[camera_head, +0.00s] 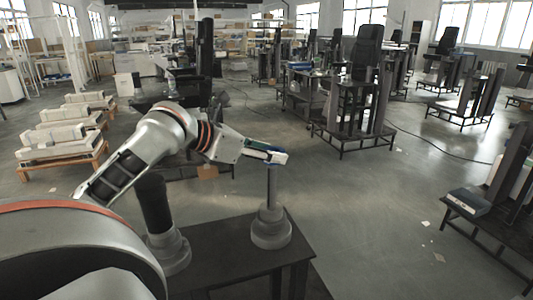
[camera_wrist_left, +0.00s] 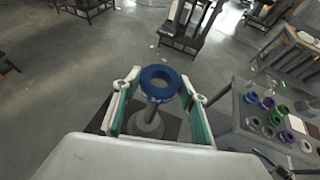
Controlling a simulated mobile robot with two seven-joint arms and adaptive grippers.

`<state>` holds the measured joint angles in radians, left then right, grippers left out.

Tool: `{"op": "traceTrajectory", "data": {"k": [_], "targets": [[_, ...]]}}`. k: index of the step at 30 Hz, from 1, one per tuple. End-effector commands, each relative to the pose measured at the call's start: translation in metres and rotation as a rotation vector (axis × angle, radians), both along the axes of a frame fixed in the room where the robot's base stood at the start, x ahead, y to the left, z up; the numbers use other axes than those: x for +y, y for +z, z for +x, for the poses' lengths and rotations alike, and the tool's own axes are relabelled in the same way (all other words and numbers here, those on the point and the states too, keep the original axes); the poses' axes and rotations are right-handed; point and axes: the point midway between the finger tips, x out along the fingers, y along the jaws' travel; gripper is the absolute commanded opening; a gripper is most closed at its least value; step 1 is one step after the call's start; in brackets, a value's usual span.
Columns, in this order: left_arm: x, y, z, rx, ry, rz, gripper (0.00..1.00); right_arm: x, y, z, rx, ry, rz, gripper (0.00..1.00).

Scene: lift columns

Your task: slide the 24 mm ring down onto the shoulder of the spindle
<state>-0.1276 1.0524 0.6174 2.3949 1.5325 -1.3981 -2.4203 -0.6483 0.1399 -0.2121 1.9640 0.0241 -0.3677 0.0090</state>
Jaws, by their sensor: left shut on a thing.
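A blue ring (camera_wrist_left: 148,92) with small white marks too small to read is held between the two pale fingers of my left gripper (camera_wrist_left: 157,97), which is shut on it. In the head view my left gripper (camera_head: 284,157) is over the top of the grey spindle (camera_head: 271,190). The spindle stands upright on a wide stepped base (camera_head: 271,232). In the wrist view the spindle (camera_wrist_left: 151,115) shows below the ring. Its tip is hidden, so I cannot tell whether it has entered the ring.
The spindle stands on a dark table (camera_head: 222,247). A dark post (camera_head: 154,202) with a grey base stands to its left. In the wrist view, a bench (camera_wrist_left: 238,112) at the right carries several coloured rings. Open floor (camera_head: 360,215) lies right of the spindle.

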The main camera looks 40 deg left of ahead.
Motion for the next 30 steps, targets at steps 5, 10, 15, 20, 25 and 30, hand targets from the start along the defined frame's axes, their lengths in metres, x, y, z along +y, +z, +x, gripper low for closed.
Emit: {"op": "traceTrajectory", "data": {"k": [5,10,15,20,25,30], "targets": [[-0.005,0.014,0.017,-0.001,0.049,0.011,0.18,-0.001,0.005,0.0,0.0,0.0,-0.002,0.4],[-0.011,0.029,0.035,-0.003,0.104,0.013,0.18,-0.003,0.006,-0.001,0.007,-0.003,-0.006,0.4],[-0.017,0.038,0.047,-0.003,0.133,0.013,0.18,-0.007,0.008,-0.001,0.011,-0.009,-0.01,0.4],[-0.021,0.041,0.053,0.0,0.142,0.01,0.18,-0.009,0.01,-0.001,0.011,-0.013,-0.012,0.4],[-0.025,0.045,0.057,0.0,0.145,0.008,0.18,-0.009,0.012,-0.001,0.011,-0.015,-0.012,0.4],[-0.03,0.049,0.061,0.0,0.143,0.005,0.18,-0.009,0.014,-0.002,0.014,-0.015,-0.013,0.4]]}}
